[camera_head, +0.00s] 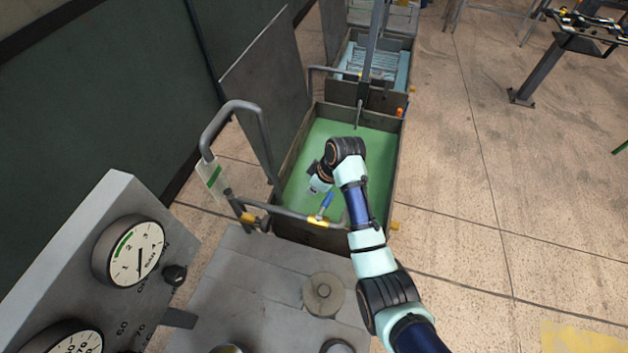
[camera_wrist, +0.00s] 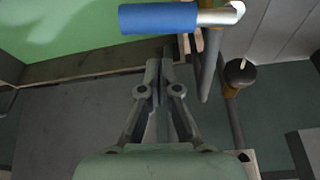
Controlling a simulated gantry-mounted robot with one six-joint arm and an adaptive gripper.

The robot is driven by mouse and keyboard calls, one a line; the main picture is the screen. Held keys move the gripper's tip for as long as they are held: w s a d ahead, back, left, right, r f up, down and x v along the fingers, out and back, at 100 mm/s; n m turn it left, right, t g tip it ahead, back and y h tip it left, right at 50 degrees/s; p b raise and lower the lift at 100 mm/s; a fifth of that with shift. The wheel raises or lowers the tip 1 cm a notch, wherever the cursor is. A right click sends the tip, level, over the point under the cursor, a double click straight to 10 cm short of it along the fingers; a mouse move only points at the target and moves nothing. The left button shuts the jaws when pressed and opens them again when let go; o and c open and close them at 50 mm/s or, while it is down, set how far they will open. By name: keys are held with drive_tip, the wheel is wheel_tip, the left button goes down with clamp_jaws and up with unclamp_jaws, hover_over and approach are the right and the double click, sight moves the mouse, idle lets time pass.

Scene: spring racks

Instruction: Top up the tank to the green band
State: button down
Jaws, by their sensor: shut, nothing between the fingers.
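The tank (camera_head: 397,165) is an open dark rectangular box with a flat green surface (camera_head: 318,140) inside. I cannot tell its depth. A lever with a blue handle (camera_head: 327,203) sits on the pipe (camera_head: 290,214) at the tank's near edge; the blue handle also shows at the top of the wrist view (camera_wrist: 158,18). My gripper (camera_head: 316,187) is above the tank beside the handle, and the fingers do not appear around it. In the wrist view my gripper (camera_wrist: 160,65) is shut and empty, its tips just below the handle. A pale tag with a green band (camera_head: 213,176) hangs by the bent pipe.
A panel at the left carries a round gauge (camera_head: 128,250) with a green arc, and a knob (camera_head: 175,274). A bent grey pipe (camera_head: 235,106) and an upright lid (camera_head: 258,85) stand left of the tank. A second tank (camera_head: 345,92) lies behind.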

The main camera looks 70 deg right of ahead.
sight(326, 204)
drive_tip(key=shift+s+a+f, duration=0.1)
drive_tip(key=shift+s+f, duration=0.1)
drive_tip(key=shift+s, duration=1.25)
